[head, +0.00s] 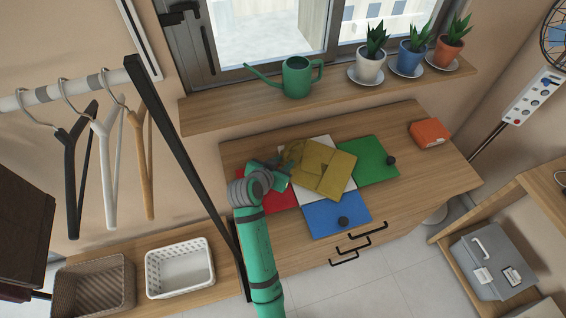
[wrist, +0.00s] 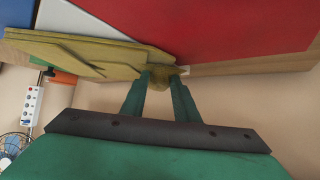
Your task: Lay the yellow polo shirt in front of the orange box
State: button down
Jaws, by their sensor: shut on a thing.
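The yellow polo shirt (head: 326,170) lies folded over the middle of the colored panels on the wooden table. In the wrist view the shirt (wrist: 85,52) reaches from the left to my fingertips. My gripper (head: 281,168) is at the shirt's left edge, and in the wrist view my gripper (wrist: 162,76) is shut on a bunched bit of it. The orange box (head: 429,132) sits at the table's back right, apart from the shirt. In the wrist view the orange box (wrist: 62,76) shows partly behind the shirt.
A red panel (head: 281,197), a blue panel (head: 330,218) with a dark knob and a green panel (head: 372,158) with a dark knob lie around the shirt. The table (head: 440,172) is bare at the right. Potted plants and a watering can (head: 297,78) stand on the sill above.

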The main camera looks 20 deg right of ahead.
jog(key=c, duration=1.4)
grip_release()
